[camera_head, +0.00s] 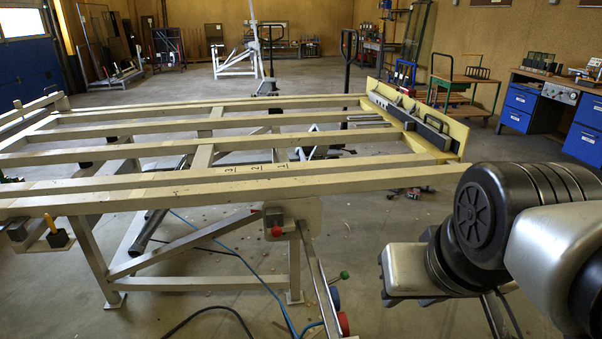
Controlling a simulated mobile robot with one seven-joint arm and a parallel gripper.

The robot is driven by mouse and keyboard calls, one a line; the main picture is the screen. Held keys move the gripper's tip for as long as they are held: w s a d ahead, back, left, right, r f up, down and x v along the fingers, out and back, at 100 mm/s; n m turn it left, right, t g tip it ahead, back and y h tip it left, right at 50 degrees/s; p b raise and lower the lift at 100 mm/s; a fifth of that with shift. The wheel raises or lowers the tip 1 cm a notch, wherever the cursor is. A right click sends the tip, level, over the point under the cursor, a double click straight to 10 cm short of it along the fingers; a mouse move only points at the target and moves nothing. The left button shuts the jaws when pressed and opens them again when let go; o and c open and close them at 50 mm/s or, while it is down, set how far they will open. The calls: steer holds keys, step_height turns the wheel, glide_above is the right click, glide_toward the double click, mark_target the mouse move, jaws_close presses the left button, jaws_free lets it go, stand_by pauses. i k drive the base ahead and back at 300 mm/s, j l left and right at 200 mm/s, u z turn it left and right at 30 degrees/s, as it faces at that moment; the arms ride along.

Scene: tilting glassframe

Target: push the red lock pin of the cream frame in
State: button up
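The cream frame (200,188) is a large tilting table of long parallel rails on legs, across the left and middle of the head view. The small round red lock pin (276,231) shows on a bracket plate under the near rail. It stands out from the plate's face; how deep it sits I cannot tell. My arm is at the lower right, its silver and black links well to the right of the pin and apart from it. I can make out no gripper fingers.
A sloping metal bar (318,275) runs down below the pin, near a green knob (344,275). A blue hose (262,277) lies on the floor. A yellow-edged fence (415,125) stands at the frame's far right. Blue drawer benches (519,107) stand at the right.

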mark_target(276, 231)
steer(key=i+j+z, duration=0.15)
steer(key=j, duration=0.2)
steer(key=i+j+z, duration=0.15)
steer(key=j, duration=0.2)
steer(key=i+j+z, duration=0.2)
steer(key=j, duration=0.2)
